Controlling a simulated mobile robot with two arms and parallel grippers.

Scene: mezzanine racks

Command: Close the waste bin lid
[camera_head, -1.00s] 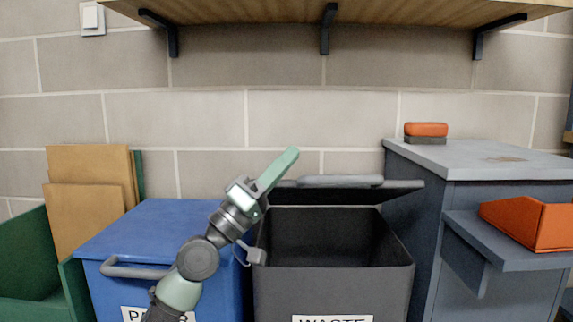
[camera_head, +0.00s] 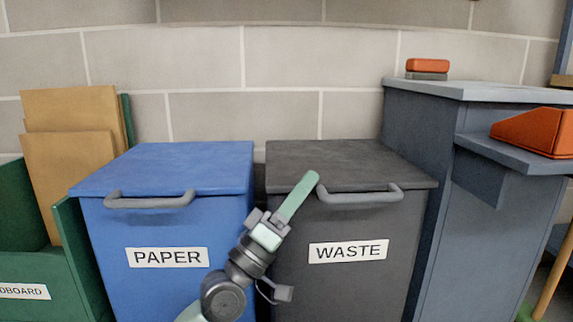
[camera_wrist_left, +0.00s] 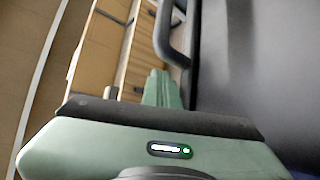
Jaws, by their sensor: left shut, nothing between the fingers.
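The waste bin (camera_head: 345,285) is dark grey with a WASTE label on its front. Its lid (camera_head: 340,160) lies flat across the top, down on the bin, with a grey bar handle (camera_head: 360,196) at the front edge. My left gripper (camera_head: 308,182) is shut and empty. Its fingertips are in front of the lid's front left part, close to the left end of the handle; I cannot tell if they touch. In the left wrist view the shut fingers (camera_wrist_left: 162,88) point toward a dark handle bar. My right gripper is in neither view.
A blue paper bin (camera_head: 100,240) with a shut lid stands to the left. Further left is a green cardboard bin (camera_head: 75,245) with cardboard sheets (camera_head: 75,170). A grey cabinet (camera_head: 490,240) with an orange tray (camera_head: 535,133) stands close on the right.

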